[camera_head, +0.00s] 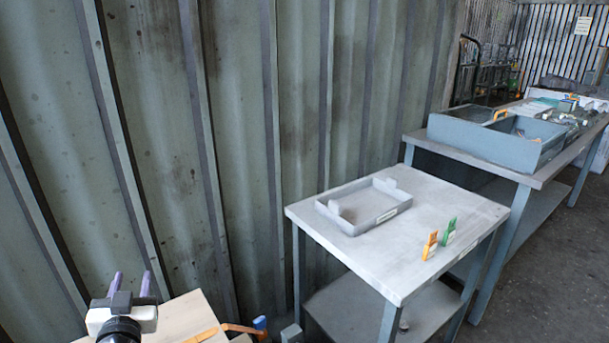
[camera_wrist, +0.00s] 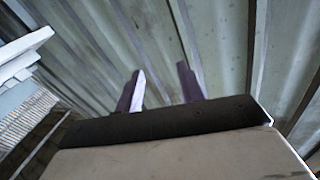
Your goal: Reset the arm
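My gripper (camera_head: 131,285) is at the lower left of the head view, with its two purple fingers pointing up and spread apart. In the wrist view the fingers (camera_wrist: 160,90) show a clear gap with nothing between them, against the corrugated wall. The gripper is in front of the wall and beside a light wooden surface, apart from the grey table. The rest of my arm is mostly out of view.
A grey table (camera_head: 422,278) holds a shallow grey tray (camera_head: 376,222), an orange clip (camera_head: 430,245) and a green clip (camera_head: 449,228). A farther bench holds a blue-grey bin (camera_head: 480,142). The corrugated wall (camera_head: 240,120) stands close behind. A wooden surface (camera_head: 185,318) is at lower left.

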